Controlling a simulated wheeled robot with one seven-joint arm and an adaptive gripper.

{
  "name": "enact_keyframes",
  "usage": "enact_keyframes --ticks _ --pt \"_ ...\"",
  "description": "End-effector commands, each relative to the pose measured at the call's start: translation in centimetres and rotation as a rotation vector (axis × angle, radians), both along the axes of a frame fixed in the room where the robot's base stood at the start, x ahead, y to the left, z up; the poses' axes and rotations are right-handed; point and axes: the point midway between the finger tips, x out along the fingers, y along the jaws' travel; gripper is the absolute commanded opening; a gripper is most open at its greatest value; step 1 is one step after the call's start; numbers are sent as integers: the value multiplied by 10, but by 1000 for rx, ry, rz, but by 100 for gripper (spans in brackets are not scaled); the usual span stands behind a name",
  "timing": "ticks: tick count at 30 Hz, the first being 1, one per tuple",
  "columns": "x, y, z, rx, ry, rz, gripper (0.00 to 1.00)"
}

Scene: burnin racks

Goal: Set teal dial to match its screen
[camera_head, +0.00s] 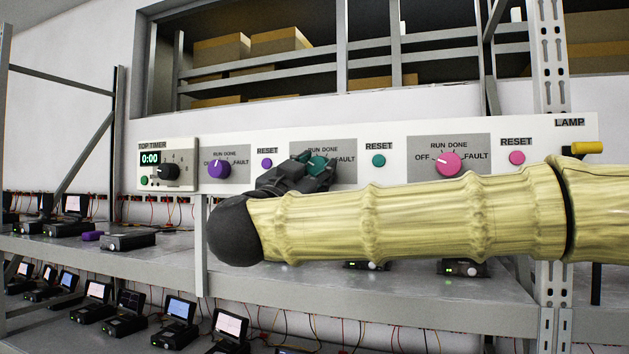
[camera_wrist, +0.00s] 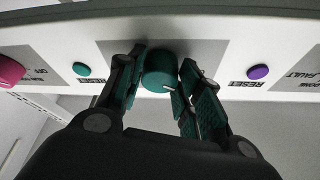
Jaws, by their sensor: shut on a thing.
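The teal dial (camera_head: 317,164) sits on the grey plate of the white wall panel (camera_head: 395,127), with RUN, DONE and FAULT lettering around it. My gripper (camera_head: 304,170) is at the dial, partly covering its left side and the lettering there. In the wrist view, turned upside down, the fingers of my gripper (camera_wrist: 163,85) stand on either side of the teal dial (camera_wrist: 160,69) and are shut on it. A small white mark shows on the dial; I cannot tell which label it points at. The dial's screen is not visible; my arm covers the shelf below.
A purple dial (camera_head: 219,169) and a timer box (camera_head: 167,166) are left of it. A pink dial (camera_head: 448,163) and a teal RESET button (camera_head: 379,160) are right. Small devices (camera_head: 128,240) stand on the shelf (camera_head: 165,262). A yellow lever (camera_head: 586,148) is far right.

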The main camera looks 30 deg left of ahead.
Motion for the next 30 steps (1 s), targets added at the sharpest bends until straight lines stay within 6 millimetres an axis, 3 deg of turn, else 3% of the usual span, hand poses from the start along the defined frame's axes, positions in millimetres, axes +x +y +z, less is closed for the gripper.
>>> enact_keyframes --ticks 18,30 --pt "-1 4 -1 475 111 0 12" --pt "-1 5 2 624 149 0 11"
